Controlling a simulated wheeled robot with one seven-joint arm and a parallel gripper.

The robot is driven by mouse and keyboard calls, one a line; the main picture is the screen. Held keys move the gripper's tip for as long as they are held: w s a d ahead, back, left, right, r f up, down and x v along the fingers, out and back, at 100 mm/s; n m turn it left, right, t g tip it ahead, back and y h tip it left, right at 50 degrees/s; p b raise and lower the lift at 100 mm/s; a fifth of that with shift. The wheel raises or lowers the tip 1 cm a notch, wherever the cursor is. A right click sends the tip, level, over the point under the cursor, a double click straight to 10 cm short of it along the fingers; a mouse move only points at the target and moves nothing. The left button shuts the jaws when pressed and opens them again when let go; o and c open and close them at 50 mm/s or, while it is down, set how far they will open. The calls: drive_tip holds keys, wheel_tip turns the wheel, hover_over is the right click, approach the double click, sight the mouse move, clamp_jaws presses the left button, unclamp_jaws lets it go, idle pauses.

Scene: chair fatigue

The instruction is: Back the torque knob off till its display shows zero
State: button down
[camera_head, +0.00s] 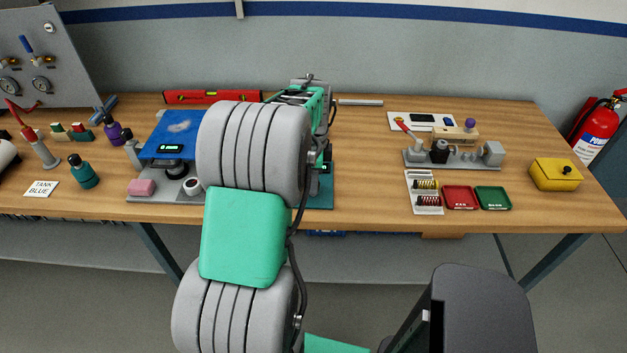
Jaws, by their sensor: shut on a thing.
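A small green-lit display (170,148) shows at the front of a blue-topped station on the left of the bench; its digits are too small to read. A dark round knob-like part (177,171) sits just below it. A teal device (322,193) stands right behind my arm, with another small display (326,168), also unreadable. I cannot tell which of these belongs to the torque knob. My arm's large grey joints cover the middle of the bench. My gripper is hidden behind them, so its fingers and anything between them do not show.
A red level (212,96) lies at the back. A grey fixture (455,158), a red tray (460,197), a green tray (493,197) and a yellow box (555,173) stand on the right. Bottles stand on the left. The bench between the teal device and the grey fixture is clear.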

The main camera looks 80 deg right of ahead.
drive_tip(key=n, duration=0.5)
drive_tip(key=shift+b, duration=0.35)
drive_tip(key=n, duration=0.6)
drive_tip(key=shift+n, duration=0.4)
drive_tip(key=n, duration=0.6)
drive_tip(key=shift+b, duration=0.4)
drive_tip(key=n, duration=0.5)
drive_tip(key=shift+n, duration=0.4)
drive_tip(key=c, duration=1)
unclamp_jaws()
